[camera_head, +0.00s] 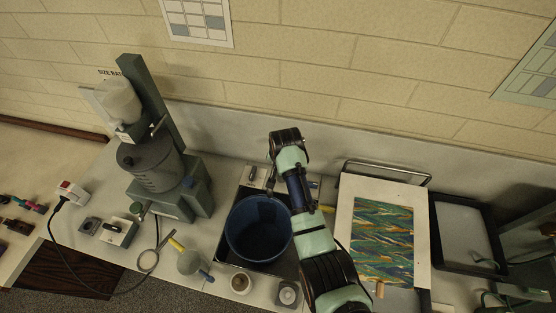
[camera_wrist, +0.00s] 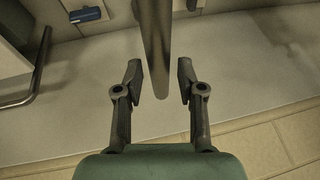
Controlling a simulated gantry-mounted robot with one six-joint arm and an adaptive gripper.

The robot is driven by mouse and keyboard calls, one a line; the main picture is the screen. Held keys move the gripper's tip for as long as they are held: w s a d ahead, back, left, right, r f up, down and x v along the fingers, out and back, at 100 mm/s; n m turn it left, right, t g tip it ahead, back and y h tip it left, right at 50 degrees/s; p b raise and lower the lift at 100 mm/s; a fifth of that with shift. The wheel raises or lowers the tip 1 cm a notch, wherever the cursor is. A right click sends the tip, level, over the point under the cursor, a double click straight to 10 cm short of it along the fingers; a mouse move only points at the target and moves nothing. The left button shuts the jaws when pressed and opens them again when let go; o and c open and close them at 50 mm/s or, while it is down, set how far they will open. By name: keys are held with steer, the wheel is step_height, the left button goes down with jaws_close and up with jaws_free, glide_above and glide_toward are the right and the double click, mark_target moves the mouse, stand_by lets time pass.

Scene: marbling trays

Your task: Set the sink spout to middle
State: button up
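The sink spout (camera_wrist: 155,45) shows in the wrist view as a smooth grey metal tube, coming down from the top edge and ending between the fingers of my gripper (camera_wrist: 159,78). The fingers are open, one on each side of the tube, with a visible gap on both sides. In the head view my arm reaches over the right edge of the dark sink (camera_head: 228,256), where a blue bucket (camera_head: 258,230) stands. My gripper and the spout are hidden behind the arm there, so I cannot tell the spout's swing position.
A marbled sheet on a white board (camera_head: 343,215) lies right of my arm, with a metal rail (camera_head: 385,166) behind it. A grey machine (camera_head: 160,165) stands left of the sink. A ladle (camera_head: 150,260) and small pots lie in front. The wall is close behind.

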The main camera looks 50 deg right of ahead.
steer(key=v, duration=1.2)
stand_by(0.4)
steer(key=w+a+r+n+t+p, duration=0.2)
steer(key=w+a+n, duration=0.15)
steer(key=a, duration=0.75)
steer(key=s+a+r+n+t+y+p, duration=0.1)
steer(key=s+a+r+n+t, duration=0.1)
steer(key=a, duration=0.6)
steer(key=s+a+r+n+t+y+p, duration=0.1)
steer(key=a+r+n, duration=0.3)
steer(key=a, duration=0.5)
steer(key=s+a+r+n+t+y+p, duration=0.1)
steer(key=s+a+r+n+t, duration=0.3)
steer(key=a, duration=0.5)
steer(key=shift+a+r, duration=0.2)
steer(key=shift+r, duration=0.4)
